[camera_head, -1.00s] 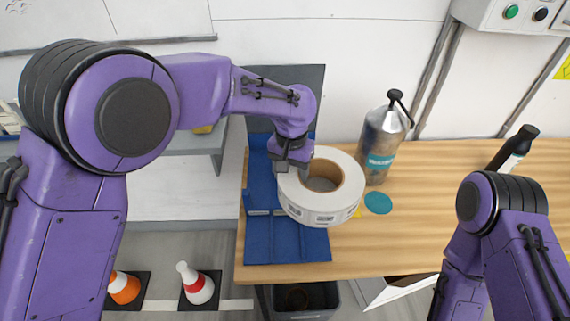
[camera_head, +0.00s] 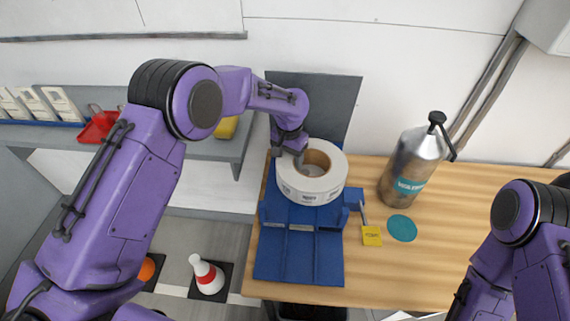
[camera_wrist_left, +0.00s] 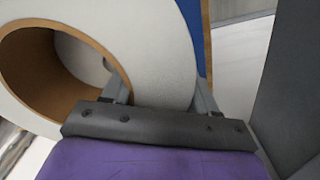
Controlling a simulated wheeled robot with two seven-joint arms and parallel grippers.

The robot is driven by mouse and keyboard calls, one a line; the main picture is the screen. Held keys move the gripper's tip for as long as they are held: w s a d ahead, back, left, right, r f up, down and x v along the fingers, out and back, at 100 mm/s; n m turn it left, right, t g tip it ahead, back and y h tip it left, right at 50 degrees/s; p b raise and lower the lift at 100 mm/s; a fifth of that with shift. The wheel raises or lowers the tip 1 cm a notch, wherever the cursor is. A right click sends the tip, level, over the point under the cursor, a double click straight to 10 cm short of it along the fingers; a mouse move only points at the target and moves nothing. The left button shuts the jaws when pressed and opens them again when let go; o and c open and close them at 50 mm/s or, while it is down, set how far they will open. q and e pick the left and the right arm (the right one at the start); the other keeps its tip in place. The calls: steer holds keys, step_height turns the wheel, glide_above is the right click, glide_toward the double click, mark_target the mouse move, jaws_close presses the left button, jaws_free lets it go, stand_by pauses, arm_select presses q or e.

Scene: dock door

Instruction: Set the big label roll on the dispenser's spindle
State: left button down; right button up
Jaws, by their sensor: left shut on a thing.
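The big label roll (camera_head: 325,188) is white with a brown cardboard core and printed labels on its side. It lies roughly flat over the back part of the blue dispenser (camera_head: 298,258). My left gripper (camera_head: 297,157) is shut on the roll's wall at its back left. In the left wrist view my left gripper (camera_wrist_left: 160,95) has one finger inside the core and one outside the roll (camera_wrist_left: 160,50). The spindle cannot be made out clearly, and I cannot tell whether the roll rests on the dispenser. My right gripper is out of view.
A metal bottle (camera_head: 413,165), a teal disc (camera_head: 402,228) and a yellow card (camera_head: 371,236) are to the right on the wooden table (camera_head: 465,220). A dark panel (camera_head: 325,105) stands behind the dispenser. A grey shelf (camera_head: 215,148) is at the left.

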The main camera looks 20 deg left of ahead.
arm_select(q)
steer(key=shift+w+a+f, duration=0.5)
steer(key=shift+a+f, duration=0.1)
steer(key=shift+f, duration=0.2)
steer(key=f, duration=0.3)
steer(key=shift+w+a+p, duration=0.1)
steer(key=shift+a+p, duration=0.2)
steer(key=shift+p, duration=0.1)
steer(key=shift+w+f, duration=0.1)
steer(key=shift+f, duration=0.35)
steer(key=shift+f, duration=0.1)
steer(key=c, duration=0.6)
jaws_free()
step_height(320, 180, up, 8)
steer(key=shift+f+b, duration=0.1)
steer(key=shift+b, duration=0.65)
